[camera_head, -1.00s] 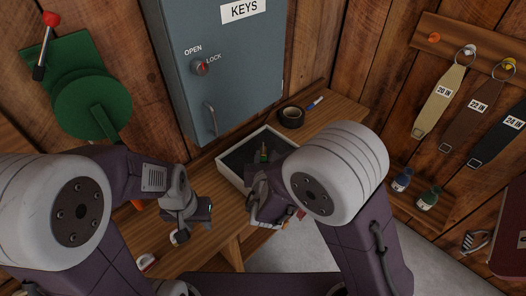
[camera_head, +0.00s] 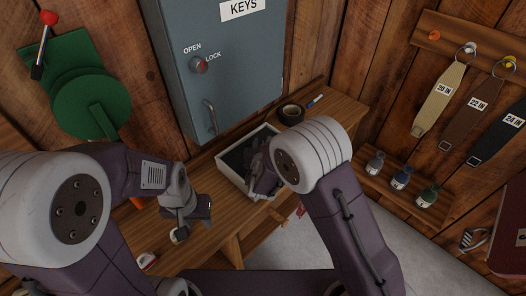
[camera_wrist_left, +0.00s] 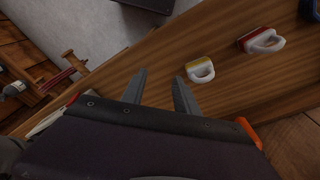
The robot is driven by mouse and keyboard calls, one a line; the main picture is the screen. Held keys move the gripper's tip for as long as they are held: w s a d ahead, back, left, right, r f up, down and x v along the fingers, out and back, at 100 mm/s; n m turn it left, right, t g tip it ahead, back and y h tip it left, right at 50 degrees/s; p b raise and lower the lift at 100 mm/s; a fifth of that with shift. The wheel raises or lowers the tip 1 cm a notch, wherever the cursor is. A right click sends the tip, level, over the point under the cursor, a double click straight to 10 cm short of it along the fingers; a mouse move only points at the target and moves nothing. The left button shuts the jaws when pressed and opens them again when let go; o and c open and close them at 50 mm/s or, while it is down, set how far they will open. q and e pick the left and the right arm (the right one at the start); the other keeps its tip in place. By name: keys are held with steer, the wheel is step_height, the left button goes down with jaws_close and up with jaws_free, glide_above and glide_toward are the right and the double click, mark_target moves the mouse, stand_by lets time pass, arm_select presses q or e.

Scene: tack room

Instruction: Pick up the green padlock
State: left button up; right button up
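I cannot make out a green padlock in either view. In the left wrist view a white padlock with a yellow band (camera_wrist_left: 200,70) and one with a red band (camera_wrist_left: 262,40) lie on the wooden bench, with part of a blue one (camera_wrist_left: 312,10) at the top right corner. My left gripper (camera_wrist_left: 160,88) is open and empty, with the yellow-banded padlock just beyond its right finger. My right gripper (camera_head: 258,178) reaches into the white-rimmed tray (camera_head: 226,175). Its fingertips and whatever lies beneath them are hidden, so its opening does not show.
The key cabinet (camera_head: 225,80) stands behind the bench. A roll of black tape (camera_head: 291,112) and a blue-capped marker (camera_head: 314,101) lie behind the tray. Small bottles (camera_head: 400,178) stand on a low shelf at right. Bare floor (camera_head: 310,240) lies in front.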

jaws_close()
stand_by(1.3)
